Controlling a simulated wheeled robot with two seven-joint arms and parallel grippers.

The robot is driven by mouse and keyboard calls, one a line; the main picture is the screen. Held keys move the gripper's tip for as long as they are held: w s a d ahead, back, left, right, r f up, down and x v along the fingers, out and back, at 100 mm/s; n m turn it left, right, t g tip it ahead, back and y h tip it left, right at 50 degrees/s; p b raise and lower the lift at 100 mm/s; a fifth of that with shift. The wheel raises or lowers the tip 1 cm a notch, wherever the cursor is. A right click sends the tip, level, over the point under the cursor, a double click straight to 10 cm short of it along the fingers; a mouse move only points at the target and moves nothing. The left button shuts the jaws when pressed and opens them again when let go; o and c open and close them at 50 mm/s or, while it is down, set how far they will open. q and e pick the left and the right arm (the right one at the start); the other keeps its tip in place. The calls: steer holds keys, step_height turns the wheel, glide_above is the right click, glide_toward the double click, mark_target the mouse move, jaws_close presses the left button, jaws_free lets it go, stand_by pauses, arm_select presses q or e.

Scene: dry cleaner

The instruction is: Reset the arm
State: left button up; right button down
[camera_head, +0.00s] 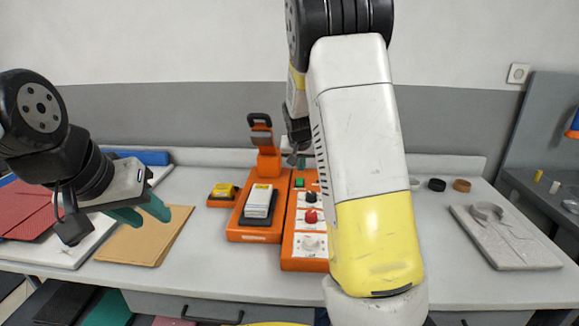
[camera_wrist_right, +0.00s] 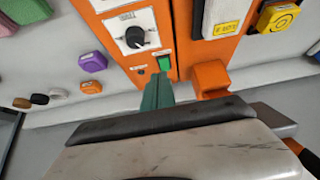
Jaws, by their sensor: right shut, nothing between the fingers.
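My left gripper (camera_head: 154,217) is at the left of the head view, above a tan board. Its two teal fingers stand apart with nothing between them. My right arm rises across the middle of the head view, with its gripper hanging near the orange control panel (camera_head: 287,232), mostly hidden by the arm. In the right wrist view the teal fingers of the right gripper (camera_wrist_right: 158,90) are together and empty. They point towards a green switch (camera_wrist_right: 164,64) on the panel; I cannot tell whether they touch it.
The orange press (camera_head: 234,233) with a white pad stands left of the panel. A small orange box with a yellow button (camera_head: 222,191) is beside it. The tan board (camera_head: 135,245) lies at left. A grey slab (camera_head: 520,250) carries a ring at right. The wall is behind.

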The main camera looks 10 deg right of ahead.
steer(key=shift+s, duration=0.1)
steer(key=s+a+r+n+y, duration=0.1)
steer(key=s+r, duration=0.3)
steer(key=s, duration=0.7)
steer(key=s+a+r+n+y, duration=0.1)
steer(key=s+a+r, duration=0.2)
steer(key=s, duration=0.9)
steer(key=s+a+r+n+y, duration=0.1)
steer(key=s+r, duration=0.3)
steer(key=s, duration=0.8)
steer(key=shift+a+r+n+y, duration=0.3)
steer(key=shift+a+n+y, duration=0.15)
steer(key=shift+a, duration=0.35)
